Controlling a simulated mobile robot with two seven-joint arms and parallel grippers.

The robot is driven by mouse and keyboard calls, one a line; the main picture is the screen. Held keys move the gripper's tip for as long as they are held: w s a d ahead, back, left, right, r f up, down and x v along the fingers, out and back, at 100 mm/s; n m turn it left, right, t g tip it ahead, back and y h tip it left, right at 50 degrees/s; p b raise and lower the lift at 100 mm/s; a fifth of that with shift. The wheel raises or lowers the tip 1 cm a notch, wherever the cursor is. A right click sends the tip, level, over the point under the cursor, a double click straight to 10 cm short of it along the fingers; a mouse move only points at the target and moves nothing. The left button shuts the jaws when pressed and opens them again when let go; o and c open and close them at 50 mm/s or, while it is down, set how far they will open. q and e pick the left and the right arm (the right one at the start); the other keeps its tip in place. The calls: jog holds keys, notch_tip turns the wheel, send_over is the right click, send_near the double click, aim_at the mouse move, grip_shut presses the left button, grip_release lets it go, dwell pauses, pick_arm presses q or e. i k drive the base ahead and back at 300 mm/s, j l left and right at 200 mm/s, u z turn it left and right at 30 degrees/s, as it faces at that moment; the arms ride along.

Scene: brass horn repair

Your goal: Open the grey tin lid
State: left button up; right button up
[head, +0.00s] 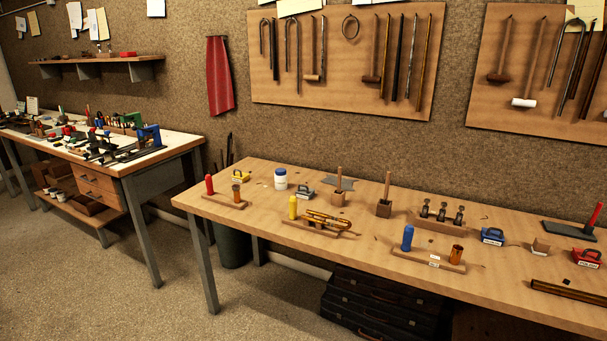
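A small grey tin (305,193) with a dark handle-like shape on top and a pale label on its front stands on the long wooden workbench (370,277), toward its back left. It is too small in the head view to tell whether its lid is shut or open. Neither of my grippers shows in the head view.
A white jar with a blue cap (280,179) stands just left of the grey tin. Nearby are a yellow tin (240,176), a wooden block with a stick (338,197) and a brass horn part (328,219). A blue tin (493,237) and red tin (587,258) stand right.

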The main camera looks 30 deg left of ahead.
aim_at(304, 190)
jog(key=i+j, duration=0.45)
jog(key=i, duration=0.3)
jog(key=i+j+u, duration=0.1)
jog(key=i+j, duration=0.15)
jog(key=i, duration=0.1)
